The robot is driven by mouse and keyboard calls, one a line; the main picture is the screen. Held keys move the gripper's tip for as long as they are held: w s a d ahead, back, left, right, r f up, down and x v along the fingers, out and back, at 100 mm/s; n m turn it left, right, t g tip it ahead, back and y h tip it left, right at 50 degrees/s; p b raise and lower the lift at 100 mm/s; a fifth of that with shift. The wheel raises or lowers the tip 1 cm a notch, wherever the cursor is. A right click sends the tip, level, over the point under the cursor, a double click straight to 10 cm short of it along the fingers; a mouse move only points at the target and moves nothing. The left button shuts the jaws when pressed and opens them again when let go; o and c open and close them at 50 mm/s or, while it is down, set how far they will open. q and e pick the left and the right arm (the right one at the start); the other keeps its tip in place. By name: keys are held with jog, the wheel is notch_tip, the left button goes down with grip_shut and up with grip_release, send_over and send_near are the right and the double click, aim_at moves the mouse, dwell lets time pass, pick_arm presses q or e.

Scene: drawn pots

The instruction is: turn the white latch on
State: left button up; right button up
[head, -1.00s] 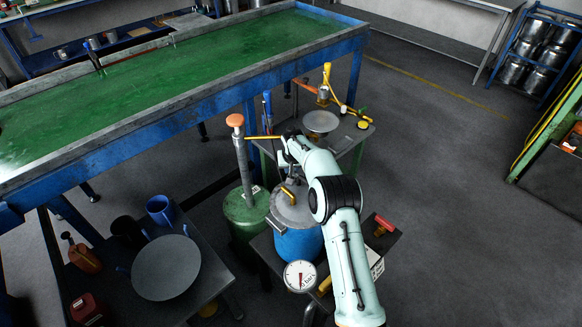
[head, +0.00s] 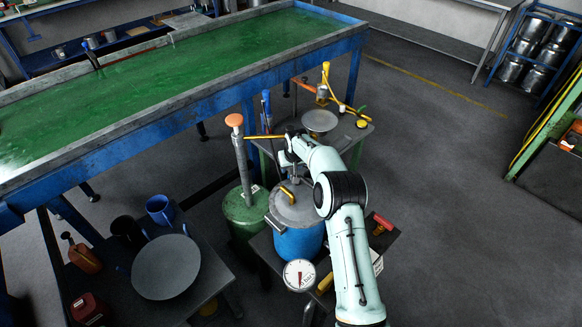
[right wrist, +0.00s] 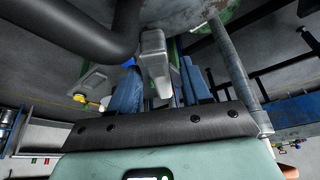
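A pale grey-white latch (right wrist: 154,62) hangs down in the middle of the right wrist view, below a round metal part. My right gripper (right wrist: 160,88) has its two blue fingers on either side of the latch's lower end. The fingers are apart, with a gap visible beside the latch; I cannot tell if either touches it. In the head view my right gripper (head: 287,157) is above the grey lid of the blue pot (head: 298,242), and the latch cannot be made out there. My left gripper is not in view.
A green canister (head: 245,215) with an orange-topped post stands left of the blue pot. A dial gauge (head: 299,275) is in front. A thick black curved handle (right wrist: 85,35) is close by in the wrist view. The green-topped table (head: 170,85) is behind; open floor lies right.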

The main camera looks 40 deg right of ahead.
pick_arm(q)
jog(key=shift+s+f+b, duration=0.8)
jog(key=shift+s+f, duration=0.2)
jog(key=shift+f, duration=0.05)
pick_arm(e)
jog(key=v, duration=1.3)
jog(key=shift+r, duration=0.15)
